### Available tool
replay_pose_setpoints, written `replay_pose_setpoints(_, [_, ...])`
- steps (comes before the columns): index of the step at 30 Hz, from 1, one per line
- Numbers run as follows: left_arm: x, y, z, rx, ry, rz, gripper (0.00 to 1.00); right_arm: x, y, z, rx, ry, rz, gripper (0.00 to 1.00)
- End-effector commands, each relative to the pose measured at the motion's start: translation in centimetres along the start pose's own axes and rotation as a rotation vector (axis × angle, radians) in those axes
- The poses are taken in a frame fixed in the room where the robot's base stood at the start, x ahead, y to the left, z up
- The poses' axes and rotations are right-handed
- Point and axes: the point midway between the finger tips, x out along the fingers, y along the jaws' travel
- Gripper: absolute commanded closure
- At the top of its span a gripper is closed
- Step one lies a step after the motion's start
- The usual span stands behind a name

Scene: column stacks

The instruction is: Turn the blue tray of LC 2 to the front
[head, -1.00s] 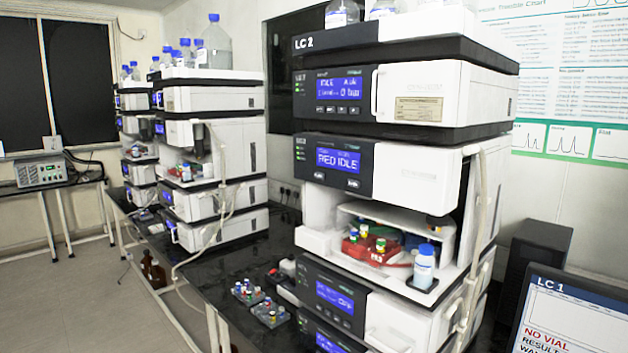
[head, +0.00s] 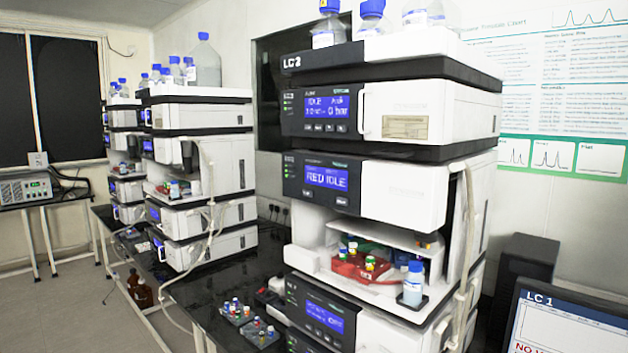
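The LC 2 stack (head: 400,190) stands on the black bench right of centre. Its open sampler bay lies below a display (head: 326,178) reading "RED IDLE". A red tray (head: 350,268) with several coloured-cap vials sits at the front left of the bay. A small bluish edge (head: 403,253) shows behind it, under a white plate, perhaps part of the blue tray; most of it is hidden. A blue-capped bottle (head: 413,285) stands at the bay's front right. Neither of my grippers is in view.
Two small vial racks (head: 236,313) lie on the bench (head: 195,285) left of the stack. A white tube (head: 466,265) runs down the stack's right front. A screen marked LC 1 (head: 570,325) stands at the lower right. Another stack (head: 200,165) stands further back left.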

Motion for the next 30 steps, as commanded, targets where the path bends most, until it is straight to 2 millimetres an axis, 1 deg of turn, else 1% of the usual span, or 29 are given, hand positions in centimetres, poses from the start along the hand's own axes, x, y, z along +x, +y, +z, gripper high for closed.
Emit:
replay_pose_setpoints(5, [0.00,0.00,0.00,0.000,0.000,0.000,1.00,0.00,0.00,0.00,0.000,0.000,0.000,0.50])
replay_pose_setpoints(6, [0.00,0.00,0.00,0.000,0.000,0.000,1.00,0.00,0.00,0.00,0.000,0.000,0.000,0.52])
replay_pose_setpoints(14, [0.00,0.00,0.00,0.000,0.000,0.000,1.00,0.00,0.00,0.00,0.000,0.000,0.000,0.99])
replay_pose_setpoints(15, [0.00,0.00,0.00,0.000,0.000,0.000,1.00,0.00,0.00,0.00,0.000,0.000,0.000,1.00])
replay_pose_setpoints(30, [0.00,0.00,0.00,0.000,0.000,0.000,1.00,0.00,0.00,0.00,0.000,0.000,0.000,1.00])
